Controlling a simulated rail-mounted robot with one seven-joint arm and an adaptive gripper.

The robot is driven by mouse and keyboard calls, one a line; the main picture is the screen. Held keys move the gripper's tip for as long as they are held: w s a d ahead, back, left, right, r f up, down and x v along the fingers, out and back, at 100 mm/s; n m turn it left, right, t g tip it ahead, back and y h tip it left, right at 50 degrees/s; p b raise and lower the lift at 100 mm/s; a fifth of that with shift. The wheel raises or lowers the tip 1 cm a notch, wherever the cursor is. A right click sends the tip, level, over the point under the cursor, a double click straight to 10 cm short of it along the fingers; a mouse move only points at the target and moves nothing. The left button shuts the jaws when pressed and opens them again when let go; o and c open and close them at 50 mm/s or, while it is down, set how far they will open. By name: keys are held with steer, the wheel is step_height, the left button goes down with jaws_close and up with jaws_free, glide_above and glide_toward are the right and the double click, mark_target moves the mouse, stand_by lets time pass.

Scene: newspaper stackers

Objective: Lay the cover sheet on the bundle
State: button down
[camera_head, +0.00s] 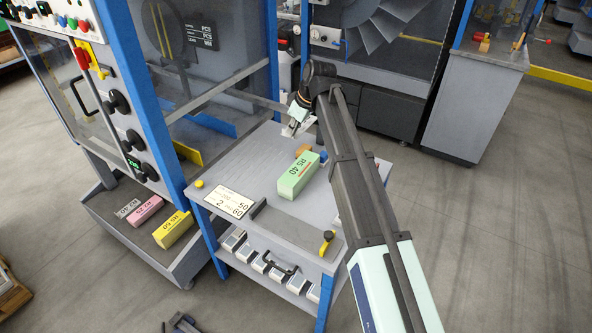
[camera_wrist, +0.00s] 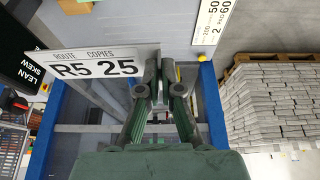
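The cover sheet (camera_wrist: 85,65) is a white card reading "ROUTE COPIES R5 25" in the wrist view. Its right end meets my gripper (camera_wrist: 161,62), whose fingers are close together and appear shut on its edge; the exact pinch is hidden. In the head view my gripper (camera_head: 293,130) is over the far edge of the table, with a white part of the sheet (camera_head: 304,124) beside it. The bundle (camera_head: 298,176) is a light green block marked "R5 40" on the grey table (camera_head: 240,165), apart from my gripper and nearer the robot.
A placard (camera_head: 230,202) lies at the table's left front. An orange object (camera_head: 303,150) sits just behind the bundle. Yellow (camera_head: 173,230), pink (camera_head: 146,209) and grey (camera_head: 128,208) blocks lie on the machine's low shelf. A blue post (camera_head: 150,100) borders the table's left side.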

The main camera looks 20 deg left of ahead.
mark_target(289, 179)
step_height(289, 179, down, 18)
steer(key=p, duration=0.4)
steer(key=shift+f, duration=0.2)
steer(key=shift+f, duration=0.1)
steer(key=shift+f, duration=0.1)
steer(key=c, duration=1.3)
jaws_free()
steer(key=shift+r, duration=0.25)
steer(key=b+v, duration=0.2)
steer(key=v, duration=1)
steer(key=shift+b, duration=0.4)
